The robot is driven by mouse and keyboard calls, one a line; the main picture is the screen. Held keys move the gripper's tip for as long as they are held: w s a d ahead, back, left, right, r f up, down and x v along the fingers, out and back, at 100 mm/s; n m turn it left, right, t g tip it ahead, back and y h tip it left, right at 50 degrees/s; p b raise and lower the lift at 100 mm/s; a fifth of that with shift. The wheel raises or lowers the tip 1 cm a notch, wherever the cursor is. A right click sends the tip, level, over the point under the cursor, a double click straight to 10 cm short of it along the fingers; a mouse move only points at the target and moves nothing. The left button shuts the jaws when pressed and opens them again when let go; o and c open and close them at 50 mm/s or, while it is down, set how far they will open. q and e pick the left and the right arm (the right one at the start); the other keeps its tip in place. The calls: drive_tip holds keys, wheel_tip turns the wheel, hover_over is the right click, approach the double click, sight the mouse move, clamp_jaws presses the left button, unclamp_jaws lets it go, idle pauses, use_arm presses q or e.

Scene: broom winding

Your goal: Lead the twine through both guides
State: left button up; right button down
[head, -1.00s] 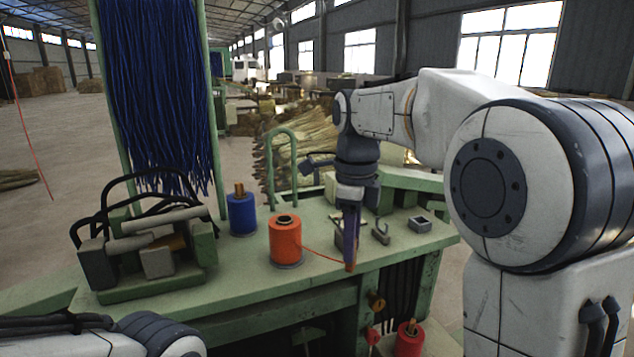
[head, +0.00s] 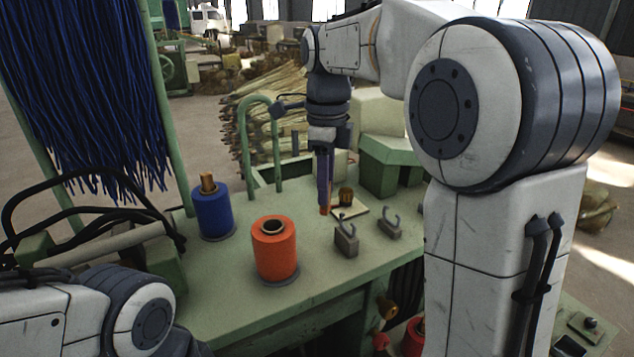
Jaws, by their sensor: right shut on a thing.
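The orange twine spool (head: 275,250) stands upright on the green bench. Two small grey guides with open hooks stand to its right: the nearer guide (head: 346,240) and the farther guide (head: 388,228), apart from each other. My right gripper (head: 324,208) points down, behind and a little left of the nearer guide, with an orange-red tint at its tips. It is shut on the twine, though the strand between spool and gripper is too thin to make out. My left arm shows at the lower left; its gripper is out of view.
A blue spool (head: 212,208) stands behind the orange one. A pale plate (head: 352,214) with a brass piece (head: 345,196) lies just beyond the right gripper. A green hoop (head: 262,145) rises at the bench's back edge. Blue strands (head: 85,90) hang at the left.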

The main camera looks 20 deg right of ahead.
drive_tip(key=d, duration=1.2)
drive_tip(key=shift+w, duration=0.2)
drive_tip(key=shift+f, duration=0.15)
wheel_tip(320, 180, down, 2)
drive_tip(key=shift+b, duration=0.4)
idle(0.9)
drive_tip(key=w+d+p, duration=0.2)
drive_tip(key=d+p, duration=0.5)
drive_tip(key=d, duration=0.4)
drive_tip(key=shift+w+d+p, duration=0.15)
drive_tip(key=shift+d+p, duration=0.25)
